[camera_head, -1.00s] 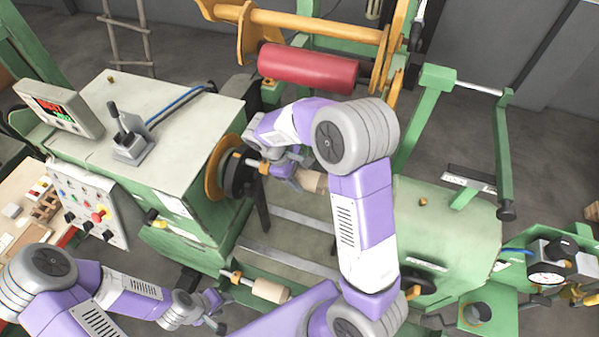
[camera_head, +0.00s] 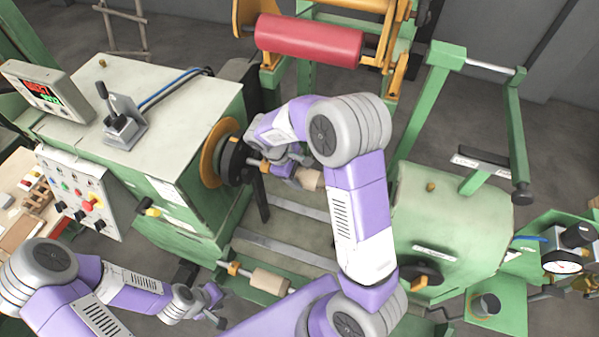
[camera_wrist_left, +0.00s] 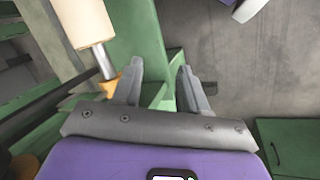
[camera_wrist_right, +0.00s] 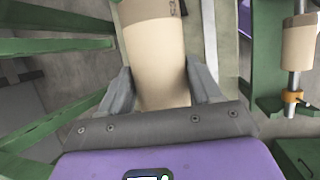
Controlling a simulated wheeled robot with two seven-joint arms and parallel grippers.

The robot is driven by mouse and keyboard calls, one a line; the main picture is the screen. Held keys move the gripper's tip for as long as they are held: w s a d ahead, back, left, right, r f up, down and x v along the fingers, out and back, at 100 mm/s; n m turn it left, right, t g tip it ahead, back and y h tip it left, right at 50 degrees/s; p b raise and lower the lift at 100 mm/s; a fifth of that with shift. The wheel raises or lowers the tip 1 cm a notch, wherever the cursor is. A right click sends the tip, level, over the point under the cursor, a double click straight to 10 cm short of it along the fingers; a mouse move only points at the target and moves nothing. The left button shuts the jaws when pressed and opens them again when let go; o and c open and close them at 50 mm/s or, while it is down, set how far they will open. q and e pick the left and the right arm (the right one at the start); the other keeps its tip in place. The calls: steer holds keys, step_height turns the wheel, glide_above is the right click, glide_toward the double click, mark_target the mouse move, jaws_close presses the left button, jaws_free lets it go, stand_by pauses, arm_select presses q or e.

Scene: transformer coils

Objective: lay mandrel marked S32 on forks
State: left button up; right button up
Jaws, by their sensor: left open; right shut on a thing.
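My right gripper (camera_head: 288,168) is shut on a tan mandrel (camera_head: 310,179) just right of the black chuck (camera_head: 234,161). In the right wrist view this mandrel (camera_wrist_right: 155,62) fills the space between the fingers. A dark marking shows near its top edge, too cut off to read. A second tan mandrel (camera_head: 268,281) lies low at the front of the machine, with an orange fork (camera_head: 234,268) at its left end. It also shows in the left wrist view (camera_wrist_left: 82,20). My left gripper (camera_head: 216,306) is open and empty, left of this second mandrel.
The green headstock cabinet (camera_head: 160,130) stands at the left, with a control panel (camera_head: 80,195). The green tailstock (camera_head: 450,215) is at the right. A red roll (camera_head: 308,40) hangs at the back. Two grey rails (camera_head: 285,250) run between them, below my right arm.

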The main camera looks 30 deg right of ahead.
steer(key=shift+f, duration=0.3)
stand_by(0.6)
steer(key=o, duration=1.6)
steer(key=v, duration=0.7)
steer(key=shift+a+r+b, duration=0.15)
steer(key=shift+r+b, duration=0.15)
steer(key=shift+b, duration=0.05)
